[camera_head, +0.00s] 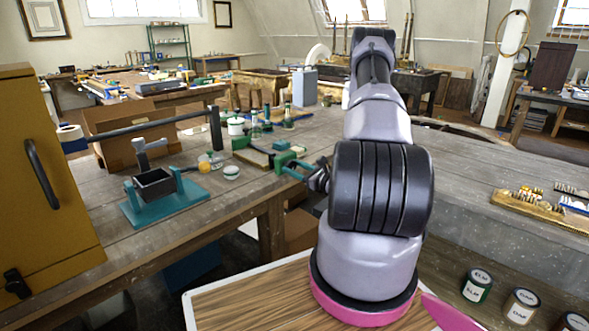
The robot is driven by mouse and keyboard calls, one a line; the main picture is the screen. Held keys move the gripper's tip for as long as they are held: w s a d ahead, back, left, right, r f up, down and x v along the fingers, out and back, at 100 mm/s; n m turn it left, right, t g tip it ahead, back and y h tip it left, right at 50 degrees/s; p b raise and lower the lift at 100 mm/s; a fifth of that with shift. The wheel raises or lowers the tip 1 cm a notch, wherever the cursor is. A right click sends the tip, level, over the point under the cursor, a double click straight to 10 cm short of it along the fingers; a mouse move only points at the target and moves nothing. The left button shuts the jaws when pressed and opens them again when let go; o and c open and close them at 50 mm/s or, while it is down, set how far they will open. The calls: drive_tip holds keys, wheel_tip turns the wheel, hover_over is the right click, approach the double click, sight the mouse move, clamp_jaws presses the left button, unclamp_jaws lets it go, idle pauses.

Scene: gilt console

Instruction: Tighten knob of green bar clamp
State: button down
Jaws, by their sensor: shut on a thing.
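The green bar clamp (286,160) lies near the front edge of the workbench, left of my arm. Its green end shows beside my gripper, and another green block (240,143) sits at the left of a small flat board. My gripper (308,174) is dark and small in view, partly covered by my own wrist, and is at the clamp's near end. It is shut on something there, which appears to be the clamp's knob. The knob itself is hidden, so its turn cannot be seen.
A teal stand with a dark box (155,184), a long dark bar (150,124) and small jars (231,172) stand on the bench to the left. A yellow cabinet (60,200) is at far left. Paint cans (477,287) stand at lower right.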

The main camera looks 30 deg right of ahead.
drive_tip(key=m, duration=0.5)
drive_tip(key=shift+m, duration=0.4)
drive_tip(key=m, duration=0.5)
drive_tip(key=shift+s, duration=0.1)
drive_tip(key=m, duration=0.5)
drive_tip(key=shift+m, duration=0.4)
drive_tip(key=m, duration=1.2)
drive_tip(key=shift+m, duration=0.4)
drive_tip(key=m, duration=1)
drive_tip(key=shift+m, duration=0.4)
drive_tip(key=m, duration=0.5)
drive_tip(key=shift+m, duration=0.4)
drive_tip(key=shift+d, duration=0.1)
